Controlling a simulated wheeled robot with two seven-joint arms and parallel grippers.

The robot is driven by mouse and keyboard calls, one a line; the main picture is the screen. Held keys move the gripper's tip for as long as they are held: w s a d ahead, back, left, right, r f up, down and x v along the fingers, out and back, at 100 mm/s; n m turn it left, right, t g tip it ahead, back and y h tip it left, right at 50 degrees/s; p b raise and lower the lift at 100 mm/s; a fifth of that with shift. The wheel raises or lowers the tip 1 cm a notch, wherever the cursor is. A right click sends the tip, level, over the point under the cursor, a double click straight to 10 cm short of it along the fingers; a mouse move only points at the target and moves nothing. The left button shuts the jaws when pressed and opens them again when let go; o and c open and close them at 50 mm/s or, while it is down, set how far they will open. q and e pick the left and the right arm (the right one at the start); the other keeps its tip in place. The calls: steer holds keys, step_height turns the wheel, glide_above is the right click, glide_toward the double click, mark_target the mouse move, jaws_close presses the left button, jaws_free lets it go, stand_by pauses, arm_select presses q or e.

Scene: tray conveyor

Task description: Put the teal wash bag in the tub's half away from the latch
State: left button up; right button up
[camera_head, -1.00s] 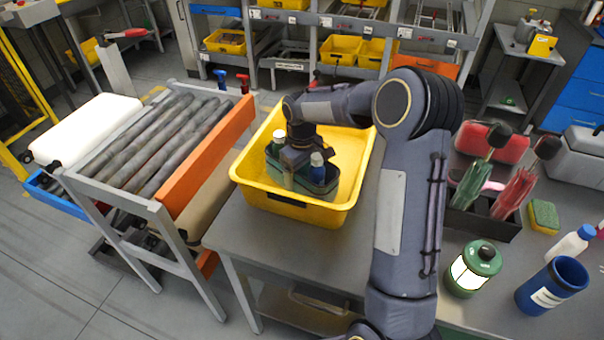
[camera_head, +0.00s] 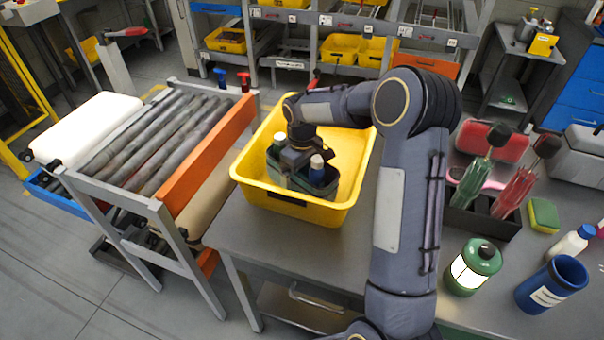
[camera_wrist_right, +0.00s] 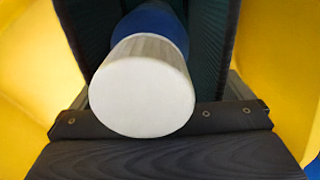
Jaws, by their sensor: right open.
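The teal wash bag (camera_head: 322,188) stands upright inside the yellow tub (camera_head: 330,214), towards its near side. It holds a blue bottle with a white cap (camera_head: 317,160) and another pale-topped bottle (camera_head: 278,139). A dark fitting (camera_head: 286,200) is on the tub's near wall; I cannot tell whether it is the latch. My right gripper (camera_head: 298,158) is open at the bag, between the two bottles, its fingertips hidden. In the right wrist view the white cap (camera_wrist_right: 142,97) fills the middle, with dark teal fabric (camera_wrist_right: 212,45) behind. My left gripper is out of view.
The tub stands on a grey table (camera_head: 265,245) beside a roller conveyor (camera_head: 160,140) with an orange side rail. The front-left tabletop is clear.

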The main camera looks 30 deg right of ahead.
steer(key=s+a+r+t, duration=0.1)
steer(key=s+r, duration=0.2)
steer(key=r, duration=0.5)
steer(key=s+r, duration=0.3)
steer(key=r, duration=0.4)
steer(key=s+a+f+m+t+y, duration=0.1)
steer(key=s+a, duration=0.4)
steer(key=s, duration=0.6)
steer(key=s+a+f+m+t+y, duration=0.2)
steer(key=s+a+m+t, duration=0.1)
steer(key=s, duration=0.8)
steer(key=shift+s+a+m+t+y, duration=0.15)
steer(key=shift+a+m+t+y, duration=0.2)
steer(key=shift+a+m, duration=0.45)
